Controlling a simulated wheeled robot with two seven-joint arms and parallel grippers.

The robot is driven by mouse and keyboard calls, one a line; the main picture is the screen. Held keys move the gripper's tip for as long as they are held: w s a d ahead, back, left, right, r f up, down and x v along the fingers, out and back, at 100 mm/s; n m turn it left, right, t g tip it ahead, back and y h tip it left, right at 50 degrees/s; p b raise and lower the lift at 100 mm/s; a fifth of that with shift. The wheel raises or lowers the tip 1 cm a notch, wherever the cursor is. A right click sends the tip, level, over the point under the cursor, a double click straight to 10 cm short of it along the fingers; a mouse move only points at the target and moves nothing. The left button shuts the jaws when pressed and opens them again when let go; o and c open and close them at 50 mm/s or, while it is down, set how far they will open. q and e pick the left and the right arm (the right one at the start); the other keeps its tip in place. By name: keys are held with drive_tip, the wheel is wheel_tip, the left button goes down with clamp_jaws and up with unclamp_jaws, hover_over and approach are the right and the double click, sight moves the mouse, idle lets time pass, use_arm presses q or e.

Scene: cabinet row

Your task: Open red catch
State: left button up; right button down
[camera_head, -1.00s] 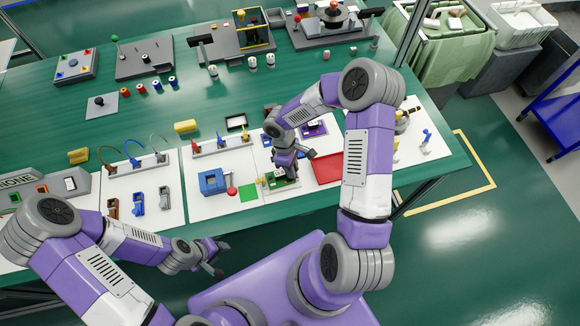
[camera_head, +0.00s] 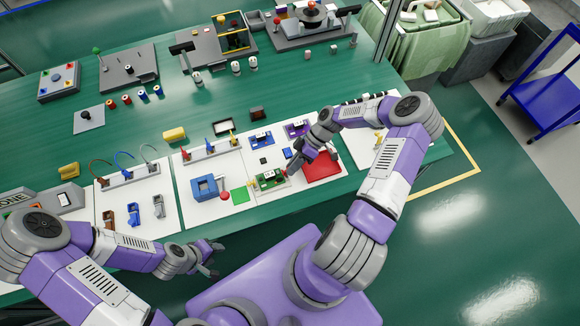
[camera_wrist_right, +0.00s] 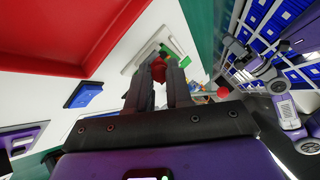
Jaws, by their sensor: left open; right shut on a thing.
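The red catch (camera_wrist_right: 158,73) is a small red piece that shows between my right fingertips in the wrist view. It is mostly hidden by the fingers, so I cannot tell how far it is open. In the head view it lies at the right edge of a green board (camera_head: 268,183) on a white panel. My right gripper (camera_head: 287,171) is shut on it, coming in from the right, low over the panel. My left gripper (camera_head: 212,260) is open and empty, in front of the table's front edge, away from the catch.
A red square tray (camera_head: 322,168) lies right of the board, under my right arm. A blue box (camera_head: 204,188) and a red ball knob (camera_head: 225,196) stand left of it. Levers, colored cables and small catches fill the panels further left.

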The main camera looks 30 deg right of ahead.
drive_tip(key=shift+s+d+f+y+b, duration=0.1)
drive_tip(key=shift+d+f+y+b, duration=0.15)
drive_tip(key=shift+y+b, duration=0.55)
drive_tip(key=shift+d+f+y+b, duration=0.25)
drive_tip(key=shift+y+b, duration=0.45)
drive_tip(key=shift+b, duration=0.05)
drive_tip(key=c, duration=1)
unclamp_jaws()
drive_tip(key=v, duration=0.7)
drive_tip(key=shift+s+d+r, duration=0.15)
drive_tip(key=shift+d, duration=0.1)
